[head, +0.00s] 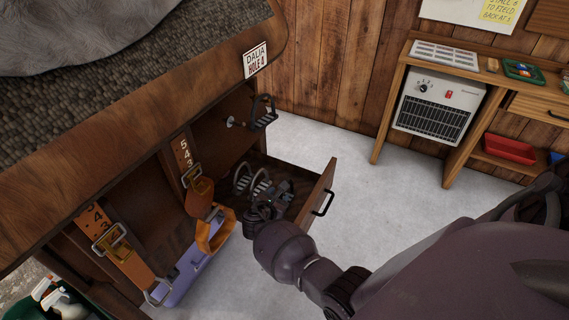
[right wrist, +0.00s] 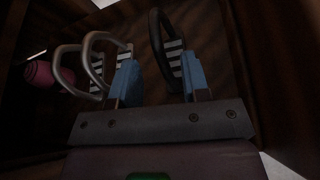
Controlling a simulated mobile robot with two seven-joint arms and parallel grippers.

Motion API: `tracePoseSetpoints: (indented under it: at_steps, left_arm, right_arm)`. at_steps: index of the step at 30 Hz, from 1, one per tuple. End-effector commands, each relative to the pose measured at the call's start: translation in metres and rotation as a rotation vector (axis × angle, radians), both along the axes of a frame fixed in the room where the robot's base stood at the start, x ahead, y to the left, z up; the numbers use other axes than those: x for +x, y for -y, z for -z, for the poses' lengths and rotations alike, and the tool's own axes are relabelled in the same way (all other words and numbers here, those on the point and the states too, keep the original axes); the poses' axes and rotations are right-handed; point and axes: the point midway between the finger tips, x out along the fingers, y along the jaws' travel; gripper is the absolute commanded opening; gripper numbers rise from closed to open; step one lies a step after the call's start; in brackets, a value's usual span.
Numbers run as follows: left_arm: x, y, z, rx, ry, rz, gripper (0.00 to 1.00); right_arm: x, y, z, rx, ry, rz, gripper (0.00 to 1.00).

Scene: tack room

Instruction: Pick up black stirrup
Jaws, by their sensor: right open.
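A black stirrup (right wrist: 158,38) with a striped tread stands in the open drawer (head: 327,186); it shows in the right wrist view, between the finger pads and nearer the right-hand one. In the head view my gripper largely hides it. My right gripper (head: 277,195) reaches down into the drawer. Its blue-padded fingers (right wrist: 158,80) are apart, with no grip on the stirrup visible. Two silver stirrups (head: 241,180) stand to the left in the drawer, one close to the left finger (right wrist: 92,45). Another black stirrup (head: 264,112) hangs on the cabinet above. My left gripper is not in view.
The drawer front has a black handle (head: 323,203). Leather straps with buckles (head: 198,186) and a purple item (head: 195,268) hang left of the drawer. A pink object (right wrist: 42,73) shows at left in the wrist view. A heater (head: 437,105) stands under the far desk; floor between is clear.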

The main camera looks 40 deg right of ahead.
Motion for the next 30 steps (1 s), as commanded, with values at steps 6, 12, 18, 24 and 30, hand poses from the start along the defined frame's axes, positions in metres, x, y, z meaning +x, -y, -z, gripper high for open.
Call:
tracePoseSetpoints:
  at_steps: [6,12,18,24,30]
  left_arm:
    - [0.007,0.002,0.000,-0.001,0.012,0.005,0.43]
    - [0.005,0.002,0.006,0.005,0.002,0.012,0.43]
    - [0.002,0.004,0.011,0.015,-0.002,0.026,0.43]
    - [0.010,0.006,0.001,0.018,0.028,0.033,0.43]
    - [0.010,0.006,0.003,0.019,0.024,0.035,0.43]
  right_arm:
    - [0.004,0.007,0.001,0.000,-0.001,-0.001,0.43]
    - [0.015,0.028,0.002,-0.001,-0.003,0.001,0.43]
    - [0.026,0.050,0.015,0.001,-0.007,-0.001,0.43]
    - [0.030,0.054,0.011,0.002,0.000,-0.001,0.43]
    - [0.030,0.054,0.011,0.002,0.000,-0.001,0.24]
